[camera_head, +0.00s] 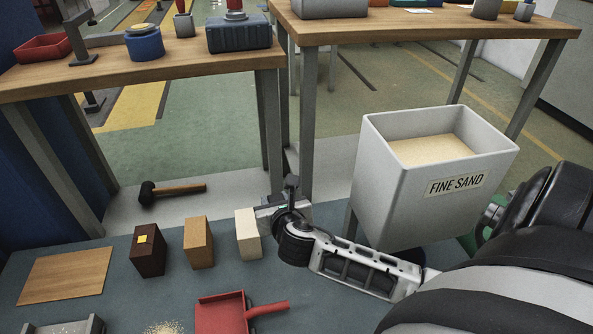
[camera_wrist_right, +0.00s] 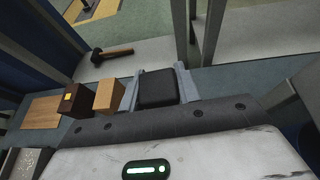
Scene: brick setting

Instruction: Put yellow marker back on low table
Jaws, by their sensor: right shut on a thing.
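A small yellow square (camera_head: 145,239), the only yellow marker I can make out, lies on the dark brown block (camera_head: 150,258) on the low blue-grey surface. It also shows in the wrist view (camera_wrist_right: 68,97). In the wrist view, a dark part between the fingers (camera_wrist_right: 159,88) hides the cream block. My left gripper is out of view.
A tan block (camera_head: 198,245) stands between the dark and cream blocks. A wooden board (camera_head: 65,276) lies left, a red dustpan (camera_head: 222,313) in front. A mallet (camera_head: 175,190) lies behind. A FINE SAND bin (camera_head: 405,200) stands right. Taller wooden tables (camera_head: 180,66) are behind.

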